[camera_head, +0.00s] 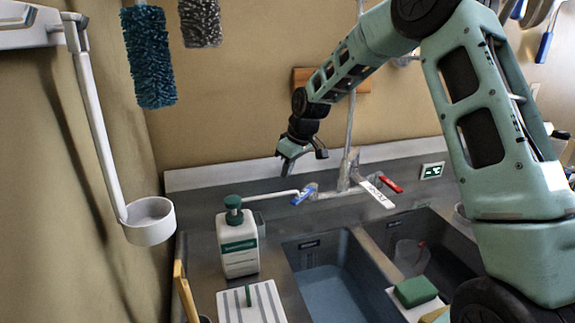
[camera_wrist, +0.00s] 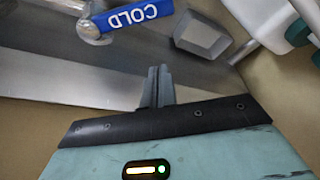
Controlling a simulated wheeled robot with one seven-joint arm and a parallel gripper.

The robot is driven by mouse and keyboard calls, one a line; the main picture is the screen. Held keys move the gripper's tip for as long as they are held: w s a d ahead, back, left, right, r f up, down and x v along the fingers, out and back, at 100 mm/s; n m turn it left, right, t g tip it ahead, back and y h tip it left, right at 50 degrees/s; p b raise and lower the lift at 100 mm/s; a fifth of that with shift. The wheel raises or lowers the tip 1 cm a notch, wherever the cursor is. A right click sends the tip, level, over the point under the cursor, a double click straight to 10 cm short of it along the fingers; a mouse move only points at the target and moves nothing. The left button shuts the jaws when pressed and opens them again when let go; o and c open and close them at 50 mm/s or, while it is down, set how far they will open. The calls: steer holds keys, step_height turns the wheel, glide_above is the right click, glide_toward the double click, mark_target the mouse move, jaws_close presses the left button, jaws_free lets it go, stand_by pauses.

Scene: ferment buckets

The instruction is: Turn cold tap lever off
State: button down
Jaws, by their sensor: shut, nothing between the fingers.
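The cold tap lever (camera_head: 303,195) is a short blue handle at the left end of the tap. In the wrist view the blue lever (camera_wrist: 138,16) reads COLD and lies near the top left. My gripper (camera_head: 288,165) hangs above and slightly left of the lever in the head view. In the wrist view my gripper (camera_wrist: 158,72) is shut and empty, with a visible gap between its fingers and the lever. The tap's red lever (camera_head: 391,184) sits on the right side. I cannot tell whether water runs.
A white soap bottle with a green pump (camera_head: 239,250) stands left of the tap. A small grey holder (camera_wrist: 203,37) is close to the fingers in the wrist view. Two sink basins (camera_head: 335,290) lie in front. A green sponge (camera_head: 416,291) sits near the divider.

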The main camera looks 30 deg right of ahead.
mark_target(305, 194)
step_height(305, 194, down, 6)
steer(key=s+p, duration=0.1)
steer(key=p, duration=0.2)
steer(key=shift+s+d+p, duration=0.3)
steer(key=shift+s+d, duration=0.1)
steer(key=shift+d, duration=0.05)
steer(key=shift+s+r, duration=0.1)
steer(key=shift+s+d+n, duration=0.1)
steer(key=shift+s+n, duration=0.05)
steer(key=shift+n, duration=0.15)
